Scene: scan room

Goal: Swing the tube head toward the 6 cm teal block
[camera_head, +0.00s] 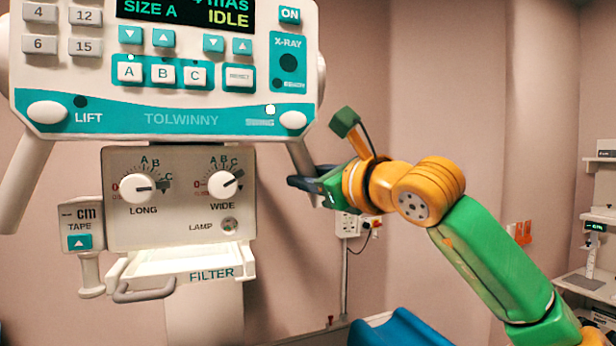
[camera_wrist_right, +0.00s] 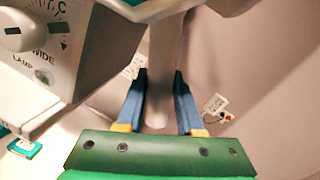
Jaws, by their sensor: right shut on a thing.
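The tube head is a white and teal unit with a control panel (camera_head: 170,122) above a collimator box (camera_head: 180,205), in the head view's left half. A pale handle bar (camera_head: 302,158) slopes down from its right side. My right gripper (camera_head: 306,180) is shut on this handle bar near its lower end. In the right wrist view the handle bar (camera_wrist_right: 165,65) runs between the two blue fingers of the right gripper (camera_wrist_right: 160,80). No block that I can identify as the 6 cm teal block shows. My left gripper is not in view.
A second handle bar (camera_head: 22,185) hangs at the head's left. A filter tray (camera_head: 185,262) juts out below the collimator. A blue surface (camera_head: 405,328) shows at the bottom. A wall outlet (camera_head: 348,224) with a cable is behind. Shelves (camera_head: 590,280) stand far right.

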